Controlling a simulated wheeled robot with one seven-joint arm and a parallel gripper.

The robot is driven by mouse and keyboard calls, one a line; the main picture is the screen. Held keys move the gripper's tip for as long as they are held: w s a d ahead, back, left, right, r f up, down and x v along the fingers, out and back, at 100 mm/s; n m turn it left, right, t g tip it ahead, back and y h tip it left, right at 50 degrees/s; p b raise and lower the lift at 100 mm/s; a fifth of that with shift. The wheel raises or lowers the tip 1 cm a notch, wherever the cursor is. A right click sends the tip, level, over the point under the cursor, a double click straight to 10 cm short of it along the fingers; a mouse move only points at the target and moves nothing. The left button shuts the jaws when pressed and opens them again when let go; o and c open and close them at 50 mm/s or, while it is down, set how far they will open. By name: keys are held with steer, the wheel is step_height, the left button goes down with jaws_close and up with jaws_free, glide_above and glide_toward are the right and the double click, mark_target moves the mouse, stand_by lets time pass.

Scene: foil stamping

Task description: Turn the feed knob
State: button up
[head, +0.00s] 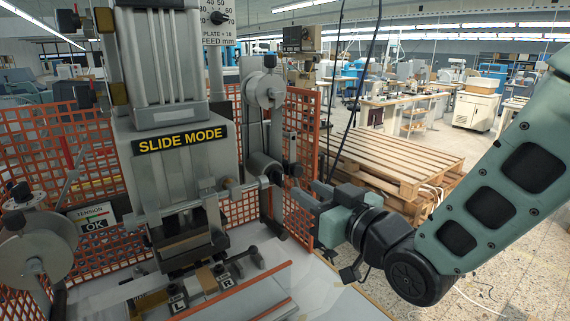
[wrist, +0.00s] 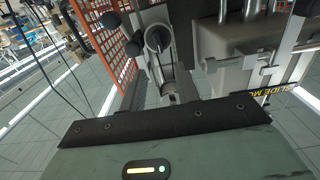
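A white dial plate reading "FEED mm" stands at the top of the head view, with a small black feed knob (head: 219,17) on it. My gripper (head: 294,193) is well below and to the right of that dial, beside the press. It points left toward a dark roller (head: 264,167) with black end parts, and its tips look close to them; contact cannot be made out. Whether the fingers are apart is unclear. The wrist view shows my gripper's housing along the bottom, with no fingertips visible. The feed dial cannot be made out there.
The press head with the "SLIDE MODE" sign (head: 180,140) stands left of my gripper. A grey reel (head: 265,91) is above the roller. Orange mesh guards (head: 302,125) stand behind. Stacked wooden pallets (head: 390,150) lie behind my arm. Black cables hang above the gripper.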

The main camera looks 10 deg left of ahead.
mark_target(283, 175)
steer(key=p+x, duration=0.3)
steer(key=x, duration=0.5)
steer(key=shift+w+a, duration=0.2)
steer(key=shift+w, duration=0.05)
steer(key=c, duration=0.6)
